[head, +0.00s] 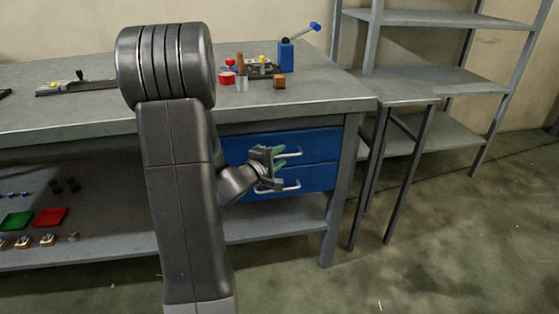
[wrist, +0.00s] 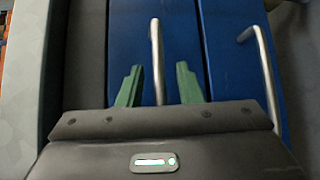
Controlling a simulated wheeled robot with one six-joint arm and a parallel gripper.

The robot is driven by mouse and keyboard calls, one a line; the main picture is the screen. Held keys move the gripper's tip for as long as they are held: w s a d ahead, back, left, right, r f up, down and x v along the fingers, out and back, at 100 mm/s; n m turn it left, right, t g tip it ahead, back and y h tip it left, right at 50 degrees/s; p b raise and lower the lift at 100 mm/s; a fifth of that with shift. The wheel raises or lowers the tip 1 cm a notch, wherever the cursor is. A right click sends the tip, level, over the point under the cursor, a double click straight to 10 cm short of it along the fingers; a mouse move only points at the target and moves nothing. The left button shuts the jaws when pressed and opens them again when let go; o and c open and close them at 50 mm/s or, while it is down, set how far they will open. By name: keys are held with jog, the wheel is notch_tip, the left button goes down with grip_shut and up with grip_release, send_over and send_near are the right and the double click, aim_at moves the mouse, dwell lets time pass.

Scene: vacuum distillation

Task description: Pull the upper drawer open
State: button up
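The upper drawer (head: 318,139) is a blue front under the bench top at the right, and it looks closed. Its metal bar handle (head: 293,153) also shows in the wrist view (wrist: 155,45), running between my fingers. My gripper (head: 279,158) is in front of the drawers with its green fingers apart. In the wrist view the fingers of my gripper (wrist: 158,67) are on either side of the upper handle, with a visible gap on each side. How deep the fingertips reach past the bar is hard to tell. My arm hides the left part of the drawers.
The lower drawer (head: 318,177), closed, has a similar handle (head: 291,187) just below my gripper. The workbench top (head: 330,92) overhangs the drawers and holds small tools. A grey shelf rack (head: 420,85) stands to the right. The floor in front is clear.

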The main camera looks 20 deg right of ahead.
jog(key=shift+w+d, duration=0.1)
jog(key=shift+d, duration=0.1)
grip_shut()
